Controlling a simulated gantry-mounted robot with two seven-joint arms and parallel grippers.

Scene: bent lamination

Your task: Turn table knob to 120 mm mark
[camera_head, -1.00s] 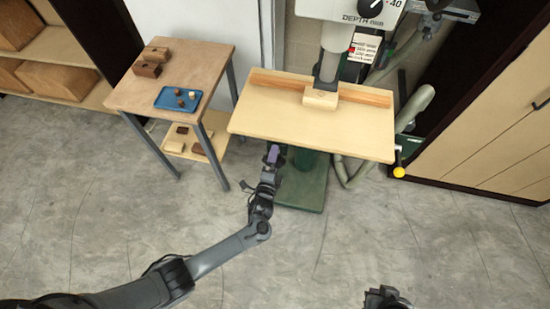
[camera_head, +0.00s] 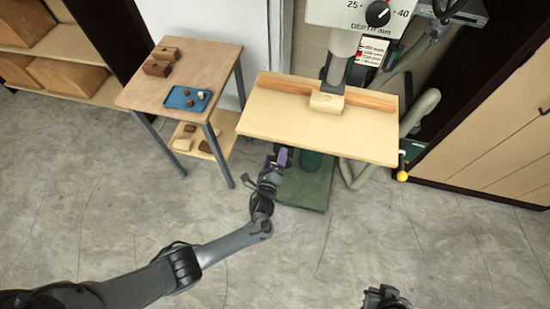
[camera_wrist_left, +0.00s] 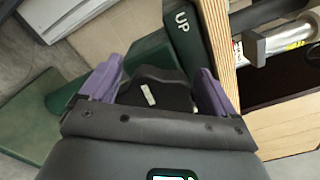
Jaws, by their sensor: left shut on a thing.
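In the left wrist view the purple fingers of my left gripper (camera_wrist_left: 158,88) are shut on the black knob (camera_wrist_left: 160,92), one on each side. The knob carries a white mark. A green part lettered UP (camera_wrist_left: 183,32) is beyond it. The knob is hidden in the head view, and no 120 mm mark can be read. My right gripper (camera_head: 386,298) is at the bottom edge, partly cut off.
A depth dial (camera_head: 378,13) is on the machine head above. A wooden block (camera_head: 326,102) lies on the table under the spindle. A yellow-ended handle (camera_head: 402,175) hangs at its right. A side table (camera_head: 200,62) with a blue tray (camera_head: 175,98) stands left. The front floor is clear.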

